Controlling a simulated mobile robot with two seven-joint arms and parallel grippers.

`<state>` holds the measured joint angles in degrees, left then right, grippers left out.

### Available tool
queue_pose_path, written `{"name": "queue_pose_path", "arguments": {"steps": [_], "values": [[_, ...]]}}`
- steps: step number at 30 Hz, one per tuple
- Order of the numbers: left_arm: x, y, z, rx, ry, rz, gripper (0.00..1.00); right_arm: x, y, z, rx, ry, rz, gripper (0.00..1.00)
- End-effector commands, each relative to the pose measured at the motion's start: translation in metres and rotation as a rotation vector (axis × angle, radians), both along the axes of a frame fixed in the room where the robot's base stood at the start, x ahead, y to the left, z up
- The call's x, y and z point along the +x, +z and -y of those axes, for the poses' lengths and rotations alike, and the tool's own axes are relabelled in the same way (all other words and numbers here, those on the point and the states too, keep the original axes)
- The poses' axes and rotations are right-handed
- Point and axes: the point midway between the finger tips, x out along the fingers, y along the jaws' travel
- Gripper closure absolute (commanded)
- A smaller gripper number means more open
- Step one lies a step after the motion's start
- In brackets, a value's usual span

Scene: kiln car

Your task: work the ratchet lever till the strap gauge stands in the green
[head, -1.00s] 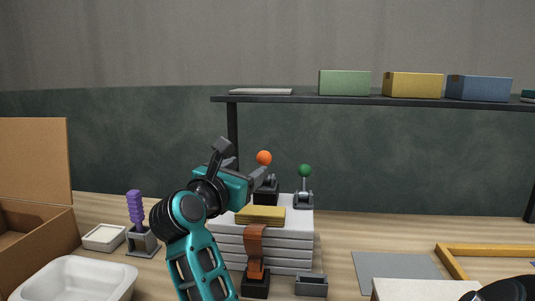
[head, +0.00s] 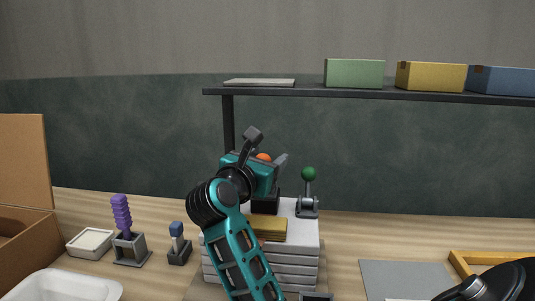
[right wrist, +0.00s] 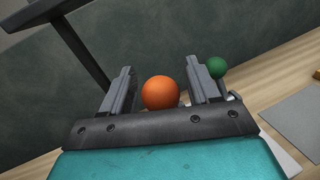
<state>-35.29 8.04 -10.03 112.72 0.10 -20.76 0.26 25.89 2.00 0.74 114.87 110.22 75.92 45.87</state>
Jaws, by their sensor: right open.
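An orange ball knob (head: 264,157) stands on a dark base on top of the stack of white slabs (head: 303,243). A green ball knob (head: 309,174) on a grey upright lever stands to its right. My right gripper (head: 267,147) is open at the orange knob and hides part of it. In the right wrist view the orange knob (right wrist: 160,93) shows between the open fingers (right wrist: 160,72), with the green knob (right wrist: 216,68) just outside the right finger. I cannot make out a strap gauge. My left gripper is not in view.
A yellow pad (head: 270,229) lies on the slabs. Left are a purple-handled tool (head: 122,213), a blue-topped tool (head: 177,230), a small white dish (head: 90,243) and a cardboard box (head: 22,240). A dark shelf (head: 350,92) with boxes runs behind. A grey mat (head: 405,278) lies right.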

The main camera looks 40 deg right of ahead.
Motion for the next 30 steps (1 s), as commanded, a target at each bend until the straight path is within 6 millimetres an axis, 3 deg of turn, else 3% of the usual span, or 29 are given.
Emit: {"name": "queue_pose_path", "arguments": {"steps": [11, 30], "values": [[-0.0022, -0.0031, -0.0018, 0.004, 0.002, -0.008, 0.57, -0.0004, -0.0002, 0.0013, 0.001, 0.001, 0.0, 0.39], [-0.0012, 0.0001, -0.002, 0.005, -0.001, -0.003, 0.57, -0.0004, -0.0001, 0.0013, 0.0, 0.001, 0.0, 0.99]]}}
